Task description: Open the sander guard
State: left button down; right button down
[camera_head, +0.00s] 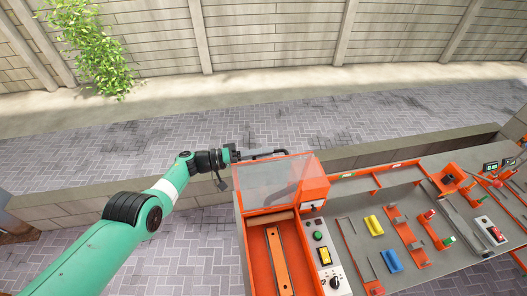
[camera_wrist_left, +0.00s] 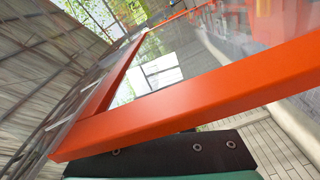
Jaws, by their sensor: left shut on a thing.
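The sander guard (camera_head: 268,178), a clear panel in an orange frame, stands over the back part of the orange sander housing (camera_head: 257,262) in the head view. The front of the housing is uncovered and shows a long orange part inside. My left gripper (camera_head: 240,154) is at the guard's far left corner, beside a dark bar along its far edge, and is shut on the guard. In the left wrist view the guard's orange frame (camera_wrist_left: 190,108) crosses close in front of a dark finger. The exact contact is hidden. My right gripper is not in view.
Right of the housing are a control panel with a green button (camera_head: 318,236) and a black knob (camera_head: 335,282). The grey bench (camera_head: 400,240) carries yellow, blue and red items. A low wall (camera_head: 375,155) runs behind the bench. Paving left of the bench is clear.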

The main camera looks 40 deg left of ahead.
pick_arm(q)
jog(key=shift+f, duration=0.3)
